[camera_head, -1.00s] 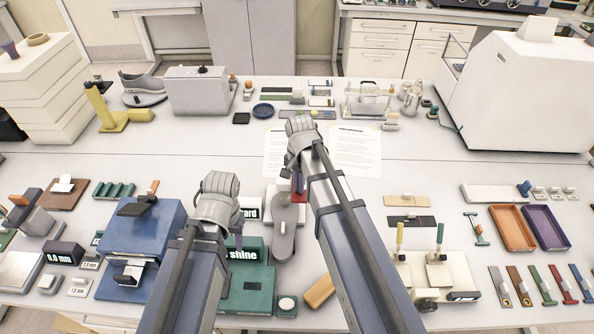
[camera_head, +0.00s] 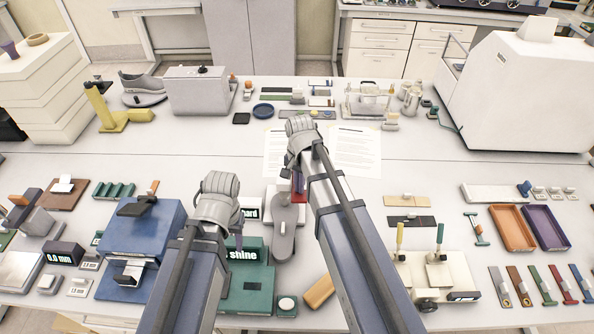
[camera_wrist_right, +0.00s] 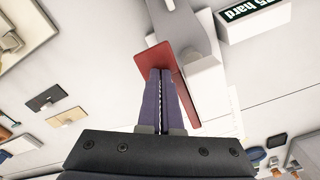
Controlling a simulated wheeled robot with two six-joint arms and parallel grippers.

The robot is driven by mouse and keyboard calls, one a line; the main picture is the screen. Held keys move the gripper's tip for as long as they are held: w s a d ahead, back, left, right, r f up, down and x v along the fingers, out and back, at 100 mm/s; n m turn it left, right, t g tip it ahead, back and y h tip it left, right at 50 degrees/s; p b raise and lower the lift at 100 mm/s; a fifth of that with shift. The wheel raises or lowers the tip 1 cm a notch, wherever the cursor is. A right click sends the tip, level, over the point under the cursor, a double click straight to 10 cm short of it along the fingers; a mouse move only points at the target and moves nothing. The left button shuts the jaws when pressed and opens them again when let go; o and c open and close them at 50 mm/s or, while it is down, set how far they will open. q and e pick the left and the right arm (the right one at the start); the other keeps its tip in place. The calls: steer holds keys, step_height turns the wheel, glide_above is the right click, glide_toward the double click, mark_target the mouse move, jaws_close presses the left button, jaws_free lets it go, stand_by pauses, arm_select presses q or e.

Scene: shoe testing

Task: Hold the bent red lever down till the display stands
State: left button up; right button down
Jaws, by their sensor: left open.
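The red lever (camera_wrist_right: 174,80) shows in the wrist view as a bent flat plate beside a pale block. In the head view, only a small red part (camera_head: 299,190) shows beside my right forearm. My right gripper (camera_wrist_right: 160,74) is shut, its purple fingers together with their tips at the lever; firm contact is hard to judge. The black display (camera_wrist_right: 254,12) reads "5 hard" in green-white letters, its left part cut off. In the head view the display (camera_head: 251,213) is partly covered by my left arm. My left gripper (camera_head: 239,241) is open, mostly hidden beneath its wrist.
A grey shoe sole (camera_head: 285,222) lies between my arms. A green device (camera_head: 250,290) with a "shine" display is below my left gripper. A blue box device (camera_head: 140,235) stands left, a cream stand (camera_head: 435,270) right. Papers (camera_head: 357,150) lie behind my right wrist.

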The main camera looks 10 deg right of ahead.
steer(key=shift+r, duration=0.1)
step_height(320, 180, up, 12)
steer(key=p, duration=1.2)
stand_by(0.8)
stand_by(0.5)
